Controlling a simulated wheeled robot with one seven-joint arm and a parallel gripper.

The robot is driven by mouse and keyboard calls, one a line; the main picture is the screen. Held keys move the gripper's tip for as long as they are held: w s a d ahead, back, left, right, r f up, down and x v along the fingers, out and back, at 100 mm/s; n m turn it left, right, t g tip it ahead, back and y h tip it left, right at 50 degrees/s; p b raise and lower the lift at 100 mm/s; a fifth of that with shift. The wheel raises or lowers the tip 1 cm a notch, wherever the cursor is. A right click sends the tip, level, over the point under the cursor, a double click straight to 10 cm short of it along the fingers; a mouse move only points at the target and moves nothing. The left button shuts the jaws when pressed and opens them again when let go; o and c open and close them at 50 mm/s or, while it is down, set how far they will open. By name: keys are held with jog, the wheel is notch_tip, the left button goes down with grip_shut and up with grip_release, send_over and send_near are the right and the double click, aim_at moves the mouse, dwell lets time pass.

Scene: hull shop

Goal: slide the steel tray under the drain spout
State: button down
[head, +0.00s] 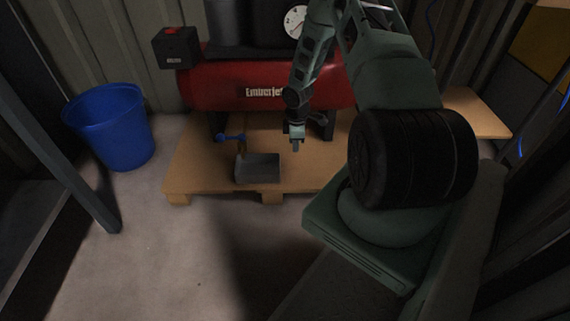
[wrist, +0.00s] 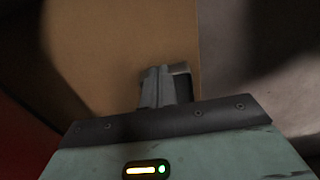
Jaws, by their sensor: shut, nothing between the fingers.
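The steel tray (head: 258,169) is a small grey open box on the wooden pallet, near its front edge in the head view. The drain spout (head: 242,147) is a small brass-coloured piece with a blue handle (head: 229,137), under the red tank. In the picture the spout is just behind the tray's back left corner; I cannot tell whether any of the tray is beneath it. My gripper (head: 296,147) points down, right of and slightly behind the tray, apart from it. Its fingers (wrist: 164,88) are shut and empty in the wrist view, with a grey edge beside them that I cannot identify.
The red compressor tank (head: 230,88) stands over the pallet (head: 200,170), behind the tray. A dark tank leg is right behind my gripper. A blue bucket (head: 118,130) stands on the floor at the left. Bare floor (head: 160,240) lies in front of the pallet.

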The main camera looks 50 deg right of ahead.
aim_at(271, 172)
notch_tip(271, 172, down, 10)
jog(key=b, duration=0.6)
jog(key=shift+w+a+b, duration=0.9)
jog(key=shift+w+b, duration=0.05)
jog(key=shift+w, duration=0.2)
jog(key=shift+w+a+r, duration=0.1)
jog(key=shift+w+a, duration=0.25)
jog(key=shift+w, duration=0.05)
jog(key=shift+w+a+r, duration=0.1)
jog(key=w+a+p, duration=0.3)
jog(key=shift+w+r, duration=0.1)
jog(key=shift+w, duration=0.15)
jog(key=shift+w+f, duration=0.1)
jog(key=shift+f, duration=0.1)
jog(key=shift+a, duration=0.1)
